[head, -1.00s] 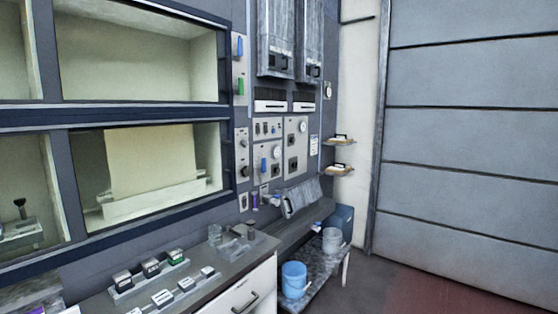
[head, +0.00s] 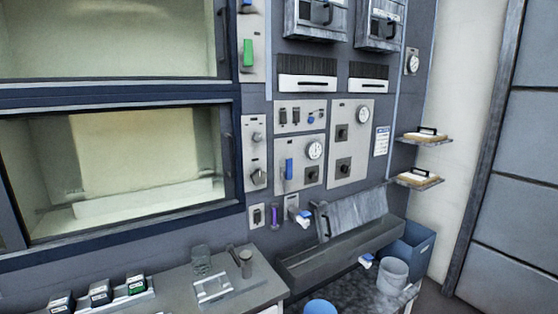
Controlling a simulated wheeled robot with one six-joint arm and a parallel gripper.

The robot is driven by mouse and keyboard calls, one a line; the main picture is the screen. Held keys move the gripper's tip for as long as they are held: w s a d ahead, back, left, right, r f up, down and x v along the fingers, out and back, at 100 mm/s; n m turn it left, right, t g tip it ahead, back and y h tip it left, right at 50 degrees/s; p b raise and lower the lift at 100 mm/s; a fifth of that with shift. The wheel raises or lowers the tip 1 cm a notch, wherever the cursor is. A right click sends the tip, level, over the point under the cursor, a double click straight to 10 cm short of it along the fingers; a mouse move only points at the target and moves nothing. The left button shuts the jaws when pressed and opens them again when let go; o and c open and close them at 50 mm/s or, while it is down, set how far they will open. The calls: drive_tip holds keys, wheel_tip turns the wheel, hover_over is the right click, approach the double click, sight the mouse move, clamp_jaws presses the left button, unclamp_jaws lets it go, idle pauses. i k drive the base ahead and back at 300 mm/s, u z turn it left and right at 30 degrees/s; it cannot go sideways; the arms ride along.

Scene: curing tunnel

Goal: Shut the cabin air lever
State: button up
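No lever carries a label that I can read, so I cannot tell which one is the cabin air lever. A green lever handle (head: 247,52) stands upright on a narrow pale plate right of the upper window. A blue lever handle (head: 289,169) stands upright on a grey panel beside a round gauge (head: 315,150). Small dark knobs sit on the panels around it. A blue-and-white fitting (head: 301,215) sticks out below the blue lever. My gripper is not in view.
A counter (head: 235,290) with several small labelled blocks (head: 99,292) juts out below the windows. A sloped trough (head: 345,240) runs under the panels. A grey bucket (head: 392,273), a blue bucket (head: 320,307) and a blue bin (head: 410,246) stand low. Two small shelves (head: 425,140) are at right.

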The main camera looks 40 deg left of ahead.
sight(288, 176)
drive_tip(key=u, duration=0.65)
drive_tip(key=i, duration=1.05)
drive_tip(key=u, duration=1)
